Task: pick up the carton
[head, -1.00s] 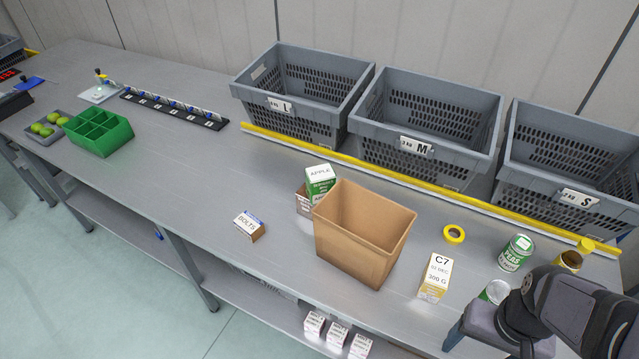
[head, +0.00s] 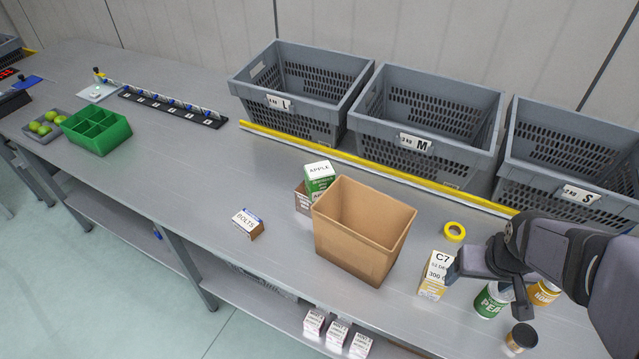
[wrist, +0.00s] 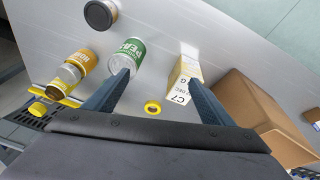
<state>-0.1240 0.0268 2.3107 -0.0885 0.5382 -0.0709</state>
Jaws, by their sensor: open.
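The white and yellow carton (head: 435,276) marked C7 and 300 G stands upright on the grey bench, right of the brown box. My gripper (head: 486,284) is just right of it in the head view, and part of the carton's right side is hidden behind it. In the wrist view the open fingers (wrist: 158,78) spread apart with nothing held between them. The carton (wrist: 184,72) shows there near the right finger, which overlaps its lower right edge. I cannot tell whether finger and carton touch.
A brown open box (head: 352,240) stands close left of the carton. A green PEAS can (head: 490,301), an orange can (head: 543,293) and a dark-lidded can (head: 521,338) stand under and beside my arm. Yellow tape (head: 454,231) lies behind. Grey totes (head: 425,140) line the back.

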